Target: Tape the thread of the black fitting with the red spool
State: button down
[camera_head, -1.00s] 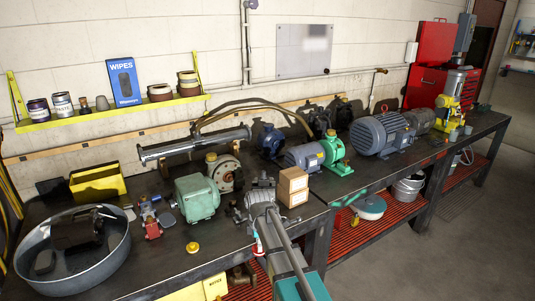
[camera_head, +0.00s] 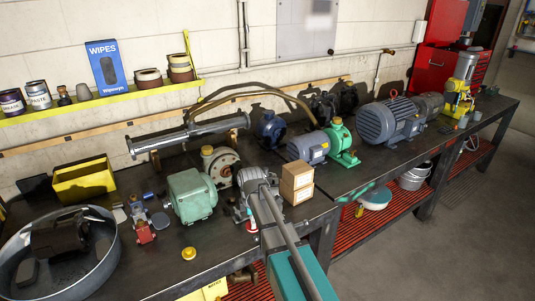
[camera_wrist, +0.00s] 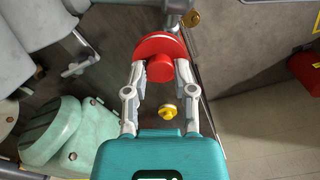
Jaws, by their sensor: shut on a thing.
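My gripper (camera_wrist: 158,68) is shut on the red spool (camera_wrist: 160,58), a round red disc with a pale rim and a stubby red hub, held between both fingers. A small red and white shape (camera_head: 250,228) by the bench's front edge in the head view looks like this spool. Just beyond the spool, at the top of the wrist view, is a dark grey pipe-like part (camera_wrist: 172,6); whether it is the black fitting, and whether the spool touches it, I cannot tell. The spool hides much of that area.

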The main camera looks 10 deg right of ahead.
jog(key=shift+w+d+r, duration=0.1)
jog(key=shift+d+r, duration=0.05)
jog(key=shift+d, duration=0.05)
dwell(0.3)
jog(key=w+d+r+p, duration=0.3)
jog(key=w+r+p, duration=0.2)
jog(key=r+p, duration=0.4)
jog(key=w+d+r+p, duration=0.3)
jog(key=w+r+p, duration=0.2)
jog(key=r+p, duration=0.5)
jog(key=shift+d, duration=0.4)
jog(key=shift+w+f, duration=0.1)
jog(key=shift+f, duration=0.1)
